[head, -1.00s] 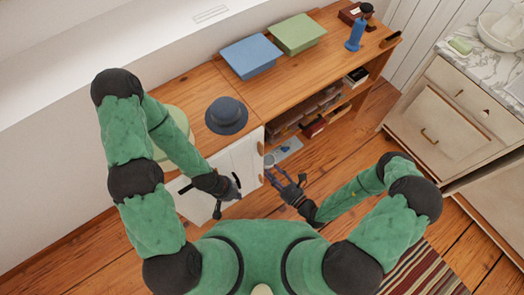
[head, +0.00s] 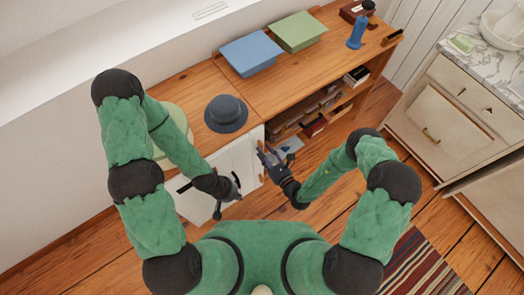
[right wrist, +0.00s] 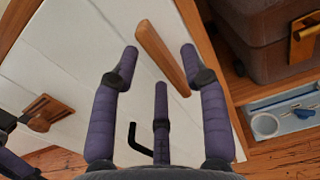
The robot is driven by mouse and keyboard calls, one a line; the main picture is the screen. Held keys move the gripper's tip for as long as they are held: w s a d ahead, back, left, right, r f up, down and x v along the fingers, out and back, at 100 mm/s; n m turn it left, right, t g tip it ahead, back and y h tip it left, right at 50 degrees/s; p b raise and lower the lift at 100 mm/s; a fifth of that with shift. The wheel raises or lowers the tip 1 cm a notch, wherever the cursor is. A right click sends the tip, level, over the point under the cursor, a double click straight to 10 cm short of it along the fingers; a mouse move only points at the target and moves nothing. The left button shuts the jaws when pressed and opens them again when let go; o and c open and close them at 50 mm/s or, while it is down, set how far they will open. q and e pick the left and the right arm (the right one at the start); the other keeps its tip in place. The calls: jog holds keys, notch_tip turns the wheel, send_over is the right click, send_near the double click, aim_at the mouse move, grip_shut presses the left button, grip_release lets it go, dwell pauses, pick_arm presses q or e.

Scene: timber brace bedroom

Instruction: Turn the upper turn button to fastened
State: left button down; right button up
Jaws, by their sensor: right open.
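The wooden turn button (right wrist: 170,68) is a slim bar over the white door (right wrist: 85,50), beside its wooden edge. In the right wrist view it runs roughly along that edge, slightly slanted. My right gripper (right wrist: 160,62) is open, with its purple fingers on either side of the bar; contact is not clear. In the head view my right gripper (head: 270,158) is at the door's right edge and hides most of the button. My left gripper (head: 228,193) is at the front of the white door; its fingers are too small to read.
A dark hat (head: 226,113), a blue box (head: 251,54) and a green box (head: 298,32) stand on the top.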

jog(key=shift+x, duration=0.8)
grip_shut()
